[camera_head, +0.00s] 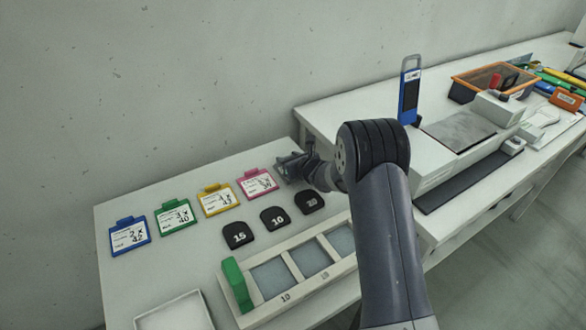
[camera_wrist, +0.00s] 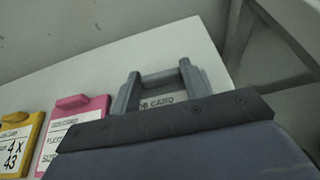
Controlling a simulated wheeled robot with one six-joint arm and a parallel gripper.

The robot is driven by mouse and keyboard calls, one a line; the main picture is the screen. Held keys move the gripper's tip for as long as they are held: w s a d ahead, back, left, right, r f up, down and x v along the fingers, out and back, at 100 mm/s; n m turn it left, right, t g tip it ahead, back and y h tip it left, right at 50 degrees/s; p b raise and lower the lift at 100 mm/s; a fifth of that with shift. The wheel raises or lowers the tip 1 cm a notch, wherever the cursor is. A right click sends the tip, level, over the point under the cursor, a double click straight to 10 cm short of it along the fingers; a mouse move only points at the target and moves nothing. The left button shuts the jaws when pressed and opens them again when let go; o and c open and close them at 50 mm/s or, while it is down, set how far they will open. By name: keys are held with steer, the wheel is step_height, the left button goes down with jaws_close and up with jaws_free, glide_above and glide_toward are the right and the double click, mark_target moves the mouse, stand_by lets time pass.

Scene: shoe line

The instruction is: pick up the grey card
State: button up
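The grey card lies at the right end of the row of cards, mostly hidden by my gripper. My gripper (camera_head: 289,162) is low over the table at this card. In the wrist view my gripper (camera_wrist: 161,88) has one finger on each side of the tab. The tab spans most of the gap, and I cannot tell whether the fingers press on it.
A pink card (camera_head: 256,184) lies just left of my gripper, then yellow (camera_head: 218,199), green (camera_head: 174,217) and blue (camera_head: 130,235) cards. Black number tags (camera_head: 273,218) and a slotted tray (camera_head: 244,295) lie in front. A higher table (camera_head: 330,110) stands to the right.

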steer(key=c, duration=0.5)
steer(key=shift+r, duration=0.1)
